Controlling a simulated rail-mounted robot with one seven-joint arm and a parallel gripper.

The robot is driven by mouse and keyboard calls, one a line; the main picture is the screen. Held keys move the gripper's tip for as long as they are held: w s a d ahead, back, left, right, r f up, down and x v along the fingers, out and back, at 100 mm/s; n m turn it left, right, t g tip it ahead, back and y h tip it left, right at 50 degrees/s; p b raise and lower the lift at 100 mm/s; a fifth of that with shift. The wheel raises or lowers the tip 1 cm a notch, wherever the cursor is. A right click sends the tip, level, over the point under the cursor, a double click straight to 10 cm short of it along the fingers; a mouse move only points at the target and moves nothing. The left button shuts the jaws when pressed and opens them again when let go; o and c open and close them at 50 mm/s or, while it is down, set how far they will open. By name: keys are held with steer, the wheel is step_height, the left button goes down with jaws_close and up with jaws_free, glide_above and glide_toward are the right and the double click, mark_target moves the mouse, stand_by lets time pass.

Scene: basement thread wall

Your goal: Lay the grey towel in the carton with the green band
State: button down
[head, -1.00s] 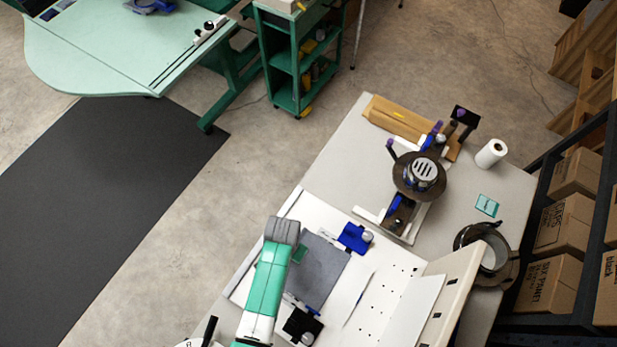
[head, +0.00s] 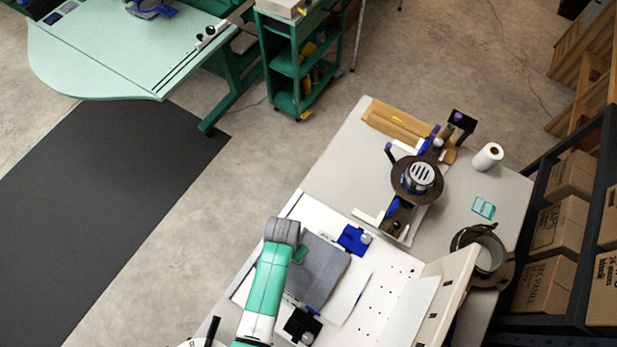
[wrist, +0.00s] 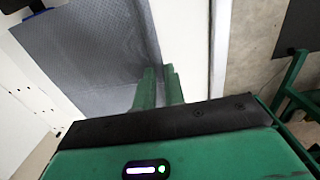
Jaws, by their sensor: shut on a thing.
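The grey towel (head: 325,272) lies over the white work board on the table, below the blue clamp. It also fills the upper left of the wrist view (wrist: 90,45). My gripper (head: 299,254) is at the towel's left edge. In the wrist view, its two green fingers (wrist: 158,80) are close together at the towel's edge, shut on it. The pinched cloth itself is mostly hidden. No carton with a green band can be made out in these frames.
Printed brown cartons (head: 562,228) stand on the dark shelf at the right. A round-topped device (head: 417,179), a paper roll (head: 488,156) and a dark pot (head: 482,250) stand on the table (head: 345,160). A green trolley (head: 283,65) stands beyond. The floor at left is open.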

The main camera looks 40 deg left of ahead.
steer(key=shift+r+p, duration=0.85)
steer(key=shift+r, duration=0.3)
step_height(320, 180, up, 14)
steer(key=p, duration=1.3)
steer(key=shift+p, duration=0.4)
